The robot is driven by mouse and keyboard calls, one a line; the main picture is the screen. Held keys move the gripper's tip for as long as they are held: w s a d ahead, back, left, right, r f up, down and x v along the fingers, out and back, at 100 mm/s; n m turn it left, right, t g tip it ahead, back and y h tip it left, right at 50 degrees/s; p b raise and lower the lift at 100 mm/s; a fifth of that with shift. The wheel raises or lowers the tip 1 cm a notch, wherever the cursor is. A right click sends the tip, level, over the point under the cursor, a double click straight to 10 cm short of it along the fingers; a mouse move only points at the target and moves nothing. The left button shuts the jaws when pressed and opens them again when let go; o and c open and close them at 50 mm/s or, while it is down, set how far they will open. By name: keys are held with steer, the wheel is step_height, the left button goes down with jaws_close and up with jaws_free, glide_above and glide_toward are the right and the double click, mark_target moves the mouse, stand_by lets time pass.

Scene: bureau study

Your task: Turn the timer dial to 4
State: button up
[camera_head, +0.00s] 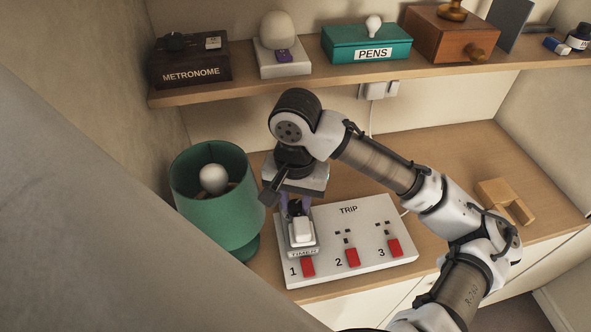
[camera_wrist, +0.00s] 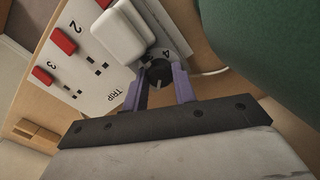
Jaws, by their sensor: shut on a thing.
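The timer (camera_head: 303,253), a light unit labelled TIMER with a white plug block (camera_head: 302,229) on it, sits at position 1 of the white TRIP power strip (camera_head: 345,208). Its dark round dial (camera_wrist: 158,73) shows in the wrist view, with a printed 4 beside it. My gripper (camera_head: 295,205) points down at the dial from above. Its purple fingers (camera_wrist: 160,82) are shut on the dial, one on each side. A pale mark shows on the dial's face, but I cannot tell which number it indicates. Most of the number ring is hidden.
A green lamp (camera_head: 213,190) stands close to the left of my gripper. Red switches (camera_head: 352,257) line the strip's front. A shelf (camera_head: 330,77) with a metronome box, pens box and other items runs above. A wooden block (camera_head: 505,199) lies right; the desk between is clear.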

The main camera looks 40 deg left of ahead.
steer(key=shift+m, duration=1.1)
steer(key=o, duration=0.7)
steer(key=shift+o, duration=0.2)
steer(key=shift+r, duration=0.1)
step_height(320, 180, up, 14)
steer(key=b, duration=0.1)
steer(key=shift+f, duration=0.2)
